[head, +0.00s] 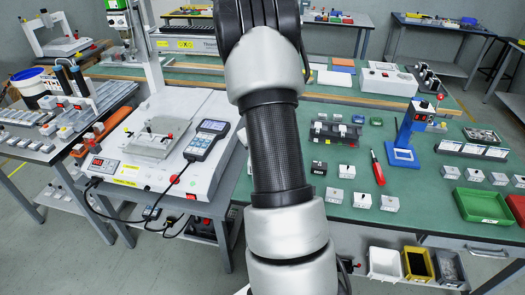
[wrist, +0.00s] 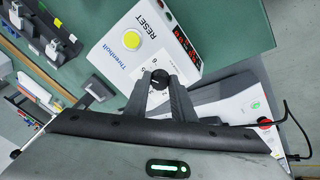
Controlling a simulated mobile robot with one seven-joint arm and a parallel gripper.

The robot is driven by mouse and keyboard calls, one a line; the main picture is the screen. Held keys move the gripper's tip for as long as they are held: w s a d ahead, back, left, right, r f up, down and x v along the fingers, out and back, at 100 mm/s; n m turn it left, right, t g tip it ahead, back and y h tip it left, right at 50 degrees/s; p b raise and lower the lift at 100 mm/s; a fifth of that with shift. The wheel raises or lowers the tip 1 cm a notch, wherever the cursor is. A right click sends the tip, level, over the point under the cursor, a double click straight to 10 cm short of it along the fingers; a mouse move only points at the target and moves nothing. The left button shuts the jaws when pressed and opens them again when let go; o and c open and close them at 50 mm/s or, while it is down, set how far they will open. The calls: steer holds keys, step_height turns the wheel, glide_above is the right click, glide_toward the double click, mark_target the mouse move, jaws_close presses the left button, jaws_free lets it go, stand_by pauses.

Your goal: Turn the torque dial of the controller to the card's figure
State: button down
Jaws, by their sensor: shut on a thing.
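In the wrist view the controller is a white box (wrist: 118,62) with a yellow RESET button (wrist: 132,40) and red lit digits (wrist: 186,45), too small to read. Its torque dial (wrist: 159,75) is a round black knob with a pale mark, set in a printed scale. My gripper (wrist: 160,82) has one finger on each side of the knob and is shut on it. The fingers partly cover the scale, so I cannot read the setting. In the head view my arm hides the gripper and dial. I cannot make out a card with a figure in either view.
In the head view a white weighing-type machine (head: 205,110) stands left of my arm. A blue stand (head: 405,135), a red-handled screwdriver (head: 377,168) and a green tray (head: 484,206) are on the right bench. A cable (wrist: 290,120) hangs at right in the wrist view.

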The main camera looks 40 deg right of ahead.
steer(key=shift+m, duration=0.6)
steer(key=c, duration=1.5)
jaws_free()
steer(key=p+v, duration=0.2)
steer(key=v, duration=1.5)
steer(key=shift+s+a+r, duration=0.1)
steer(key=shift+a+r, duration=0.1)
